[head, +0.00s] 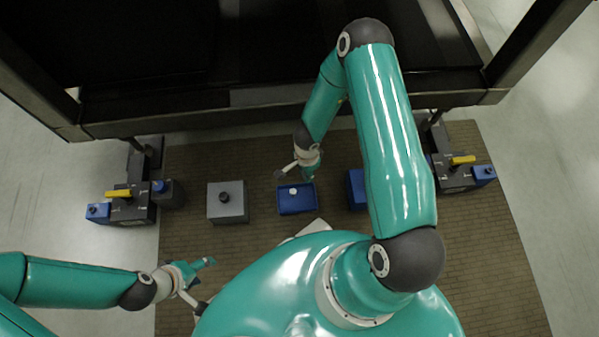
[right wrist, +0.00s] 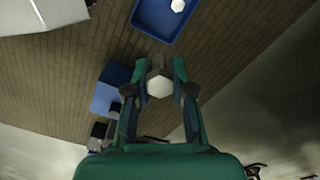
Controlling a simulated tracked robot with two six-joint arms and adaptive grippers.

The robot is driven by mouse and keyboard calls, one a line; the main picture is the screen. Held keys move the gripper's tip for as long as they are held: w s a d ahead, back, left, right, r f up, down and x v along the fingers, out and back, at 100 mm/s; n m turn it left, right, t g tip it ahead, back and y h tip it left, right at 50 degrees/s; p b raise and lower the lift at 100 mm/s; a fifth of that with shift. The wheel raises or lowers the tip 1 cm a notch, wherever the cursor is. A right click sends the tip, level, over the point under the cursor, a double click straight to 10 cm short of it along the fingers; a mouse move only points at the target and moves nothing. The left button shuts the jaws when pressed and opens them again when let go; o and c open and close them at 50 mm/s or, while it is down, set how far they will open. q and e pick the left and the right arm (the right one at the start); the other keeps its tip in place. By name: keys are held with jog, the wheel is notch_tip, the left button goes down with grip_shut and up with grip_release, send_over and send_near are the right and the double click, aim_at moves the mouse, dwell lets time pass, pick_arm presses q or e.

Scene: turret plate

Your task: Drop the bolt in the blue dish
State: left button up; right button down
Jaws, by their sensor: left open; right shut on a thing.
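The blue dish (head: 297,209) lies on the brown mat in the middle of the head view; it also shows at the top of the right wrist view (right wrist: 150,32). A small white piece (head: 293,191) lies in it, seen as a pale blunt-cornered shape in the right wrist view (right wrist: 177,5). My right gripper (head: 311,172) is just behind and above the dish's far edge. In the right wrist view it (right wrist: 160,75) is shut on the bolt, whose pale six-sided head (right wrist: 159,87) faces the camera. My left gripper (head: 205,286) is open and empty at the lower left, away from the dish.
A grey block with a black knob (head: 228,213) stands left of the dish. A blue block (head: 356,190), partly behind my right arm, is to its right. Dark fixtures with yellow handles (head: 118,193) (head: 463,160) stand at both sides. A dark structure (head: 250,115) runs along the back.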

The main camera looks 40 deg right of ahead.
notch_tip(320, 180, down, 17)
jog(key=b, duration=0.7)
jog(key=shift+f, duration=0.15)
jog(key=shift+f+b, duration=0.5)
jog(key=shift+b, duration=0.1)
jog(key=c, duration=1)
grip_release()
jog(key=shift+r, duration=0.1)
